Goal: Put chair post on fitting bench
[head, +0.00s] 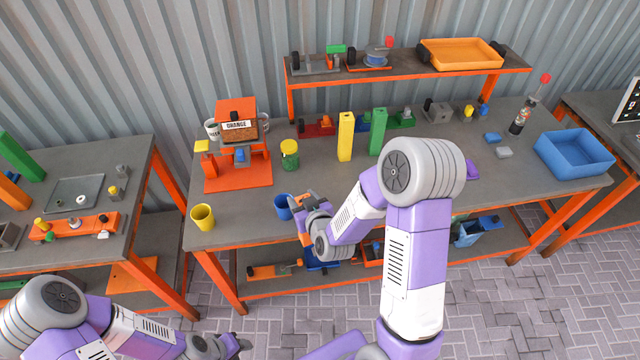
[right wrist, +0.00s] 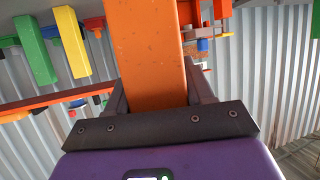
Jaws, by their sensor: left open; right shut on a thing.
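An orange post (right wrist: 143,50) is between the fingers of my right gripper (right wrist: 150,95), which is shut on it. In the head view, my right gripper (head: 309,204) is over the front edge of the grey-topped middle bench (head: 350,195), and the orange post (head: 302,226) is partly hidden by the gripper and wrist. I cannot tell whether the post touches the bench. A yellow post (head: 345,137) and a green post (head: 377,132) stand upright on this bench. My left gripper (head: 238,345) is open and empty, low over the floor in front of the benches.
A blue cup (head: 283,207) stands close to my right gripper. A blue bin (head: 574,153) is at the right end. A left bench (head: 135,160) holds parts.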

